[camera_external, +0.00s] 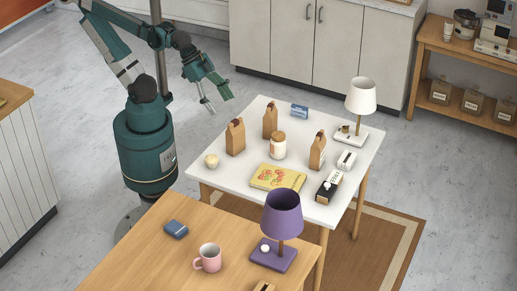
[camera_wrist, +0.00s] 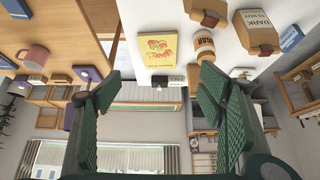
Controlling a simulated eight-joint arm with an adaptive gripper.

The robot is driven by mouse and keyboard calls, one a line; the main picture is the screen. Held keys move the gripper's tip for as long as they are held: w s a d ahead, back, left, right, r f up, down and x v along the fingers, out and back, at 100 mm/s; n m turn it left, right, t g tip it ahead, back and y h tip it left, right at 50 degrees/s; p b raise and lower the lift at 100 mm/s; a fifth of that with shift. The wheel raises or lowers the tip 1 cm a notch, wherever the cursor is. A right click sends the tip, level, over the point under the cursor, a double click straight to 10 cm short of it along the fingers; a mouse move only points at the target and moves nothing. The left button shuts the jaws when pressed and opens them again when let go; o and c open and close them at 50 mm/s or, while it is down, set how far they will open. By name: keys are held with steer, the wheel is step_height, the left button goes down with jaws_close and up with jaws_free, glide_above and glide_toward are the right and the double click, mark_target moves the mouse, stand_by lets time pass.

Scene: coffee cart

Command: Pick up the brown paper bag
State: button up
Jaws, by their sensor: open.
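Three brown paper bags stand upright on the white table: a left one (camera_external: 236,140), a back one (camera_external: 270,122) and a front-right one (camera_external: 317,152). The wrist view shows a bag with dark lettering (camera_wrist: 254,34) at upper right and part of another bag (camera_wrist: 212,8) at the top edge; I cannot tell which ones these are. My gripper (camera_external: 219,103) is open and empty, above and to the left of the white table's back-left corner, apart from every bag. Its spread fingers (camera_wrist: 159,80) show in the wrist view with nothing between them.
The white table (camera_external: 225,176) also holds a jar (camera_external: 278,145), a yellow book (camera_external: 278,177), a white lamp (camera_external: 361,97), a blue box (camera_external: 299,110) and small boxes. A wooden table (camera_external: 150,235) in front holds a purple lamp (camera_external: 282,215) and a pink mug (camera_external: 208,258).

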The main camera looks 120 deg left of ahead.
steer(key=shift+w+a+f+g+p, duration=0.55)
steer(key=shift+a+f+g, duration=0.15)
steer(key=shift+a+f, duration=0.3)
steer(key=m+g+p, duration=0.2)
steer(key=g, duration=0.2)
glide_above(235, 120)
steer(key=d, duration=0.2)
steer(key=f, duration=0.6)
steer(key=shift+w+f, duration=0.2)
steer(key=shift+w, duration=0.2)
steer(key=shift+s+a+f+m+g+p, duration=0.2)
steer(key=shift+a+f+g+p, duration=0.25)
steer(key=shift+f, duration=0.25)
steer(key=shift+s+a+f+m+g+p, duration=0.2)
steer(key=shift+a+f+g, duration=0.15)
steer(key=shift+a+f, duration=0.25)
steer(key=shift+d+f, duration=0.1)
steer(key=shift+f, duration=0.05)
steer(key=shift+f, duration=0.15)
steer(key=shift+f+b, duration=0.4)
steer(key=shift+f, duration=0.8)
steer(key=shift+f, duration=0.1)
steer(key=shift+f+b, duration=0.95)
steer(key=shift+f, duration=1.55)
